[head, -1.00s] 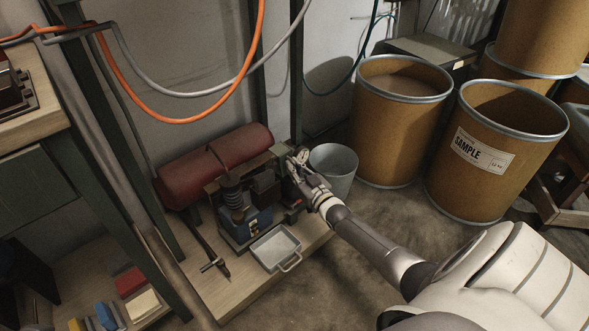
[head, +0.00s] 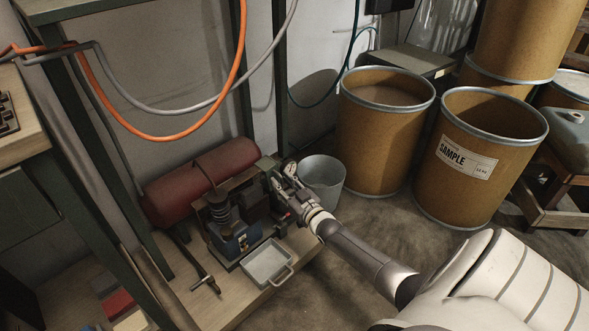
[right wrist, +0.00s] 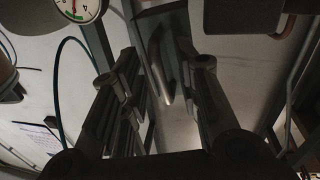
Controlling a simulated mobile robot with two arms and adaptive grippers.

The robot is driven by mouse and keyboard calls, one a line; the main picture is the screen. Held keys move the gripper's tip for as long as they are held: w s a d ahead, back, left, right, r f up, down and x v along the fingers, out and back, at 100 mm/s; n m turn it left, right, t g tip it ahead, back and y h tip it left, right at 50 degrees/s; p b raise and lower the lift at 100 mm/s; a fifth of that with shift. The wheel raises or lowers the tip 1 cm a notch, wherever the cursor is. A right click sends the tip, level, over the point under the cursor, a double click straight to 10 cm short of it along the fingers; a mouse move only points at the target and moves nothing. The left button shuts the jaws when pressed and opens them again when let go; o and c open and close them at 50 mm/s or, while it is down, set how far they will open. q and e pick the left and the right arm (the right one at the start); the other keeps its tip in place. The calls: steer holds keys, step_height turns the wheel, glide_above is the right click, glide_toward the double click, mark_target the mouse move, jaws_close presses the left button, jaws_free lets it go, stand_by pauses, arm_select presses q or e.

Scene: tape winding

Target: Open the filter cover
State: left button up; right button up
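The compressor (head: 236,240) has a red tank (head: 205,178), a black ribbed cylinder (head: 219,211) and a blue front part; it stands on a low wooden platform. I cannot clearly tell which part is the filter cover. My right gripper (head: 286,180) is at the machine's right side, close to its upper right end, and hides part of it. In the right wrist view its fingers (right wrist: 155,78) are apart, with no clear object held between them. A white-faced gauge (right wrist: 78,8) and a dark grey cylinder (right wrist: 243,18) show at the top there. My left gripper is out of view.
A grey bucket (head: 324,178) stands just right of my right gripper. A metal tray (head: 269,263) is in front of the machine. Brown drums (head: 480,160) stand to the right. An orange hose (head: 175,136) hangs above the machine. Bare floor is at the front.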

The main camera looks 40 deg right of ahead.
steer(key=s+a, duration=0.1)
steer(key=s, duration=1)
steer(key=shift+f, duration=0.15)
steer(key=shift+s, duration=0.1)
